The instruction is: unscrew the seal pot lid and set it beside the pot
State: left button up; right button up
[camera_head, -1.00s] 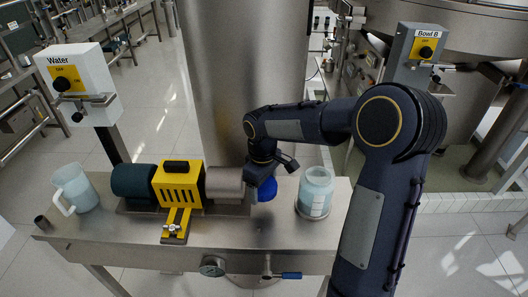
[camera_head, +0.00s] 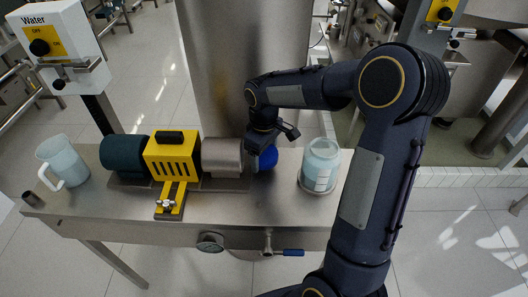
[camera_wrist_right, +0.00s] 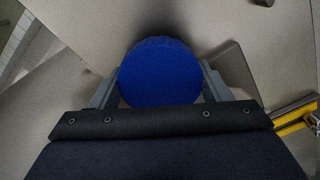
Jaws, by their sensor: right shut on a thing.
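The seal pot (camera_head: 321,172) is a clear jar with pale blue-white fluid. It stands upright and open-topped on the right end of the steel bench. The blue round lid (camera_head: 267,158) is off the pot, a little to its left. My right gripper (camera_head: 263,142) is shut on the lid. In the right wrist view the lid (camera_wrist_right: 160,72) sits between the two grey fingers (camera_wrist_right: 160,90), one at each side. I cannot tell whether the lid touches the bench. My left gripper is not in view.
The yellow-and-green pump unit (camera_head: 172,155) with a steel cylinder (camera_head: 222,158) stands just left of the lid. A jug (camera_head: 62,160) stands at the bench's left end. A steel column (camera_head: 245,60) rises behind. The bench front (camera_head: 225,205) is bare.

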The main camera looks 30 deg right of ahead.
jog(key=shift+f+b, duration=0.8)
jog(key=shift+f, duration=0.45)
jog(key=o, duration=1.7)
jog(key=shift+o, duration=1)
